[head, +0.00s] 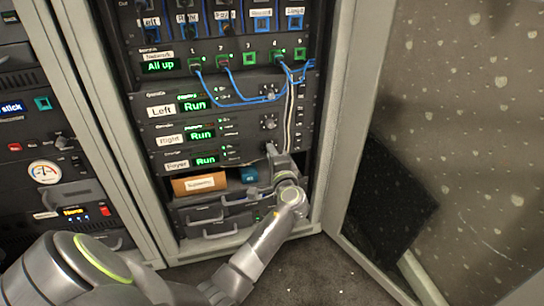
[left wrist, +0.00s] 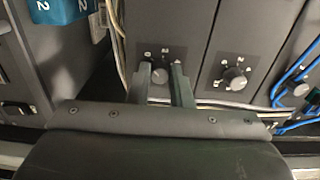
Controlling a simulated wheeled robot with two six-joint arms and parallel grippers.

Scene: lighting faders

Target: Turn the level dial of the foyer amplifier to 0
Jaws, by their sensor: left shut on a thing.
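The foyer amplifier (head: 235,154) is the lowest of three similar units in the open rack, with a "Foyer" label (head: 177,166) and a green "Run" display (head: 206,160). Its level dial (left wrist: 160,77) shows between the fingers in the left wrist view. My left gripper (head: 271,150) is at the right end of this unit and hides the dial in the head view. In the left wrist view the left gripper (left wrist: 162,80) is shut on the dial, one finger on each side. The dial's pointer and most of its scale marks cannot be read. My right gripper is out of view.
The Right amplifier's dial (head: 268,124) is just above and also shows in the left wrist view (left wrist: 234,78). Pale cables (head: 289,110) hang beside the dials. A cardboard box (head: 199,183) and a blue box (head: 250,175) sit below. The open door (head: 350,130) stands at right.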

